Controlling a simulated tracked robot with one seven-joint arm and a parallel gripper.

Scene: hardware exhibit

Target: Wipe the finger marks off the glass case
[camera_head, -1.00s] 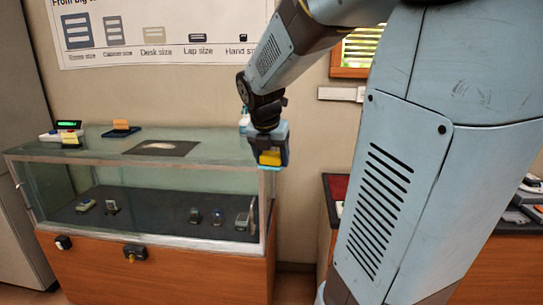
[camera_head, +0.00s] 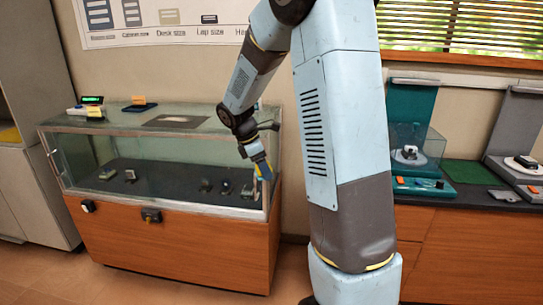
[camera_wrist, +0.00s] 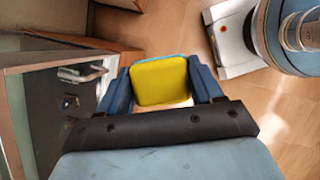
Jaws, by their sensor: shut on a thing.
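The glass case (camera_head: 150,148) stands on a wooden base (camera_head: 180,240) at the left of the head view, with small devices on its dark floor. My gripper (camera_head: 262,167) is at the case's front right corner, below the level of its top. It is shut on a yellow pad with a teal edge (camera_wrist: 160,82), which sits between the blue fingers in the wrist view. I cannot tell whether the pad touches the glass. A dark rectangle with a pale patch (camera_head: 176,120) shows on the case top. I cannot make out finger marks on the glass.
Small items, including a device with a green display (camera_head: 92,100) and a dark tray (camera_head: 139,107), sit on the case's back left top. A counter with exhibits (camera_head: 465,190) stands at the right. Tiled floor (camera_head: 95,270) is clear in front of the case.

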